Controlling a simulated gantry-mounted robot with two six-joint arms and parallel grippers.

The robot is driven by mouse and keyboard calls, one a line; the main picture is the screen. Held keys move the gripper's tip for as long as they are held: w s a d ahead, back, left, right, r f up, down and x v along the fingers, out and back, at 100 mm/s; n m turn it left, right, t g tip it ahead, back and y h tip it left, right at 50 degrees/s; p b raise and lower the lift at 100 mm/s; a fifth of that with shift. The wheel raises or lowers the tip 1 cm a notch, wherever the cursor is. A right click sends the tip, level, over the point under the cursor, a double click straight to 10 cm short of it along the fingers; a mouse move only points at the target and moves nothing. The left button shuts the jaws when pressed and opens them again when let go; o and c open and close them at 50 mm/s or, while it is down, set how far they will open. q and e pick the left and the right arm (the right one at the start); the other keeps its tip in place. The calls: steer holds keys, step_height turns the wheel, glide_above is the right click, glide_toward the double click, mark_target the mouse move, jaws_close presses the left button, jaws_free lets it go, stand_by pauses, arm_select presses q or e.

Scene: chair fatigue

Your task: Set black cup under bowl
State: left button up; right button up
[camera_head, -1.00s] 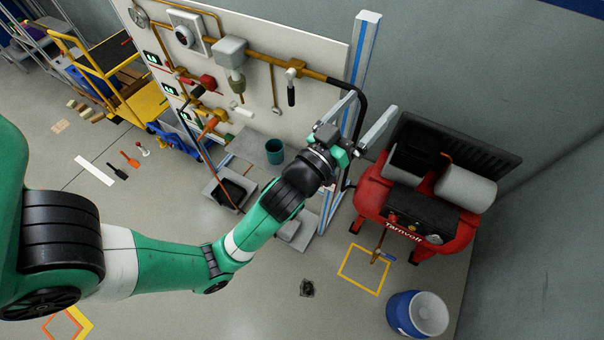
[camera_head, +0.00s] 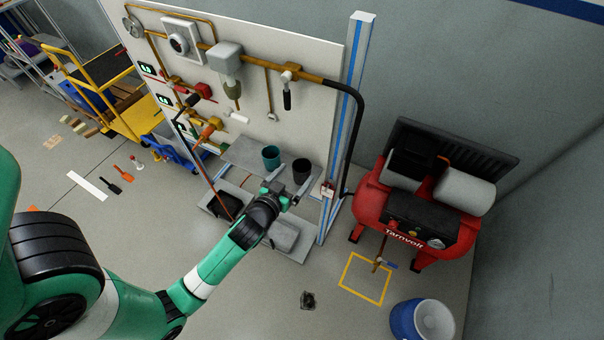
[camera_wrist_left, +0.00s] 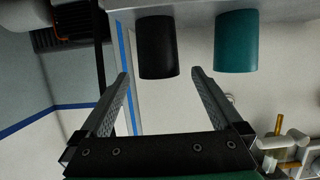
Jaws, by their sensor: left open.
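The black cup (camera_head: 302,170) stands on a grey shelf (camera_head: 243,152) below the panel. It also shows in the left wrist view (camera_wrist_left: 158,47), upside down in the picture, roughly centred between the fingers. My left gripper (camera_head: 295,181) is open and empty, just in front of the black cup with its fingers pointing toward it. A gap between fingertips and cup shows in the left wrist view. An olive rounded part, likely the bowl (camera_head: 232,90), hangs under a grey housing on the panel, up and left of the cup. My right gripper is not in view.
A teal cup (camera_head: 271,157) stands close to the left of the black cup. A blue-striped post (camera_head: 345,130) and a black hose (camera_head: 359,120) are close on the right. A red compressor (camera_head: 405,215) stands farther right. Pipes and valves cover the panel.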

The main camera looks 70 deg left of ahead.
mark_target(306, 160)
arm_select(q)
steer(key=b+x, duration=0.1)
steer(key=x, duration=0.4)
steer(key=shift+w, duration=0.15)
steer(key=c, duration=1.5)
steer(key=shift+r, duration=0.2)
steer(key=shift+r, duration=0.35)
step_height(306, 160, up, 3)
steer(key=shift+f+p, duration=0.15)
steer(key=shift+p, duration=0.8)
steer(key=s+d+r+p, duration=0.1)
steer(key=s+d+r, duration=0.2)
steer(key=s+d+r+p, duration=0.1)
steer(key=s+d+r, duration=0.2)
steer(key=d, duration=0.1)
steer(key=s+d+r+p, duration=0.2)
steer(key=s+d+r, duration=0.1)
steer(key=shift+s+d+r, duration=0.1)
steer(key=shift+d+r, duration=0.05)
steer(key=shift+d, duration=0.25)
